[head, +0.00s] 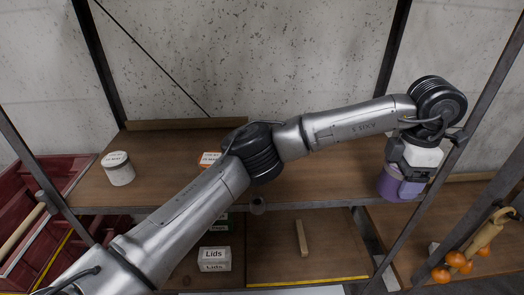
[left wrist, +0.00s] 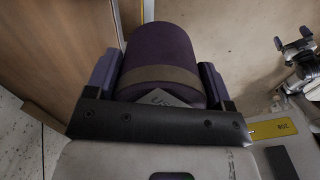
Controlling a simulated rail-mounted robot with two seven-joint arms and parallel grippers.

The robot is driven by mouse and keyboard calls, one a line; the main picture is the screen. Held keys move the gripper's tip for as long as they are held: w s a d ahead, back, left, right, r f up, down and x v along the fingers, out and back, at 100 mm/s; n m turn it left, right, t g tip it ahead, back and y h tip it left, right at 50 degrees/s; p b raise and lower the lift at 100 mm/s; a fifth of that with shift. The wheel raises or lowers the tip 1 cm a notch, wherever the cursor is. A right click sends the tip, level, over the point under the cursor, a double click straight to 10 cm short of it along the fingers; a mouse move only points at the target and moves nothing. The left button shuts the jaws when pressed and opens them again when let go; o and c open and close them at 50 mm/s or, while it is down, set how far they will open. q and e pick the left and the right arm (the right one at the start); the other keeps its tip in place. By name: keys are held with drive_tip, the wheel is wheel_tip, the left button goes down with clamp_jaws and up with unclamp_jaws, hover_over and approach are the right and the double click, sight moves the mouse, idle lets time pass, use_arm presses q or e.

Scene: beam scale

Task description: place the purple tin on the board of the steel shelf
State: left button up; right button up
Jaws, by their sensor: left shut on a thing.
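The purple tin (head: 389,184) is at the right end of the steel shelf's wooden board (head: 320,180) in the head view. My left gripper (head: 405,178) reaches it from above and is shut on it. In the left wrist view the tin (left wrist: 160,55) fills the space between the two fingers, with a tan band and a partly hidden pale label. I cannot tell whether the tin's base touches the board.
A white tin (head: 120,172) stands at the board's left end. Another labelled item (head: 208,159) is partly hidden behind my left arm. Dark steel posts (head: 440,165) frame the shelf. Below are a Lids box (head: 214,262) and a wooden bar (head: 301,237). Orange round things (head: 456,260) hang at right.

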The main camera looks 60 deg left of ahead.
use_arm(q)
drive_tip(key=a+f+n+p, duration=0.1)
drive_tip(key=a+f+n, duration=0.1)
drive_tip(key=a, duration=0.4)
drive_tip(key=a+f+n+p, duration=0.2)
drive_tip(key=a+n, duration=0.1)
drive_tip(key=a, duration=0.2)
drive_tip(key=a+f+n+p, duration=0.1)
drive_tip(key=a+f+n, duration=0.1)
drive_tip(key=a, duration=0.4)
drive_tip(key=shift+w+a+f+n, duration=0.25)
drive_tip(key=shift+a+f+n, duration=0.05)
drive_tip(key=shift+n, duration=0.3)
drive_tip(key=shift+f+p, duration=1.05)
drive_tip(key=shift+f, duration=0.95)
drive_tip(key=shift+f, duration=0.2)
drive_tip(key=o, duration=1.1)
